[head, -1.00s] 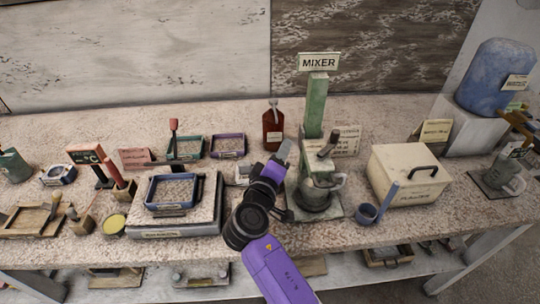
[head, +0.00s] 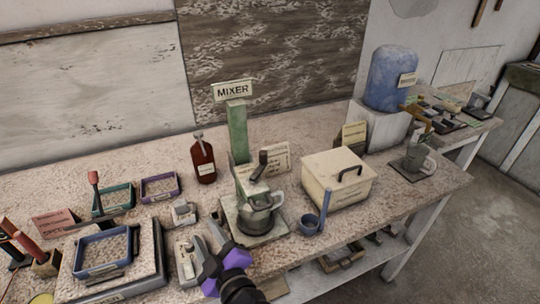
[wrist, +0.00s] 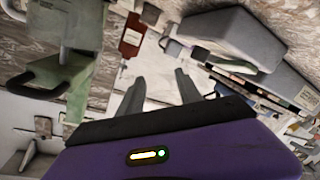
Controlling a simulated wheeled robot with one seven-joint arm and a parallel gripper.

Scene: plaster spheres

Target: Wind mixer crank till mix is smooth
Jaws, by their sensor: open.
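The mixer (head: 238,135) stands on the bench, with a green post and a sign on top. Its crank (head: 262,160) has a dark upright grip above a grey metal jug (head: 258,216) on the mixer's base. The mix inside the jug is hidden. My gripper (head: 207,240) is open and empty, left of and in front of the mixer, apart from the crank. In the wrist view its two grey fingers (wrist: 158,90) are spread, with the mixer's green body (wrist: 82,65) to their left.
A red-brown bottle (head: 203,160) stands behind left of the mixer. A cream box (head: 337,180) and a blue-grey cup (head: 310,225) with a tall handle are to its right. A grey labelled item (head: 186,262) lies close to my gripper. Trays (head: 103,255) fill the left.

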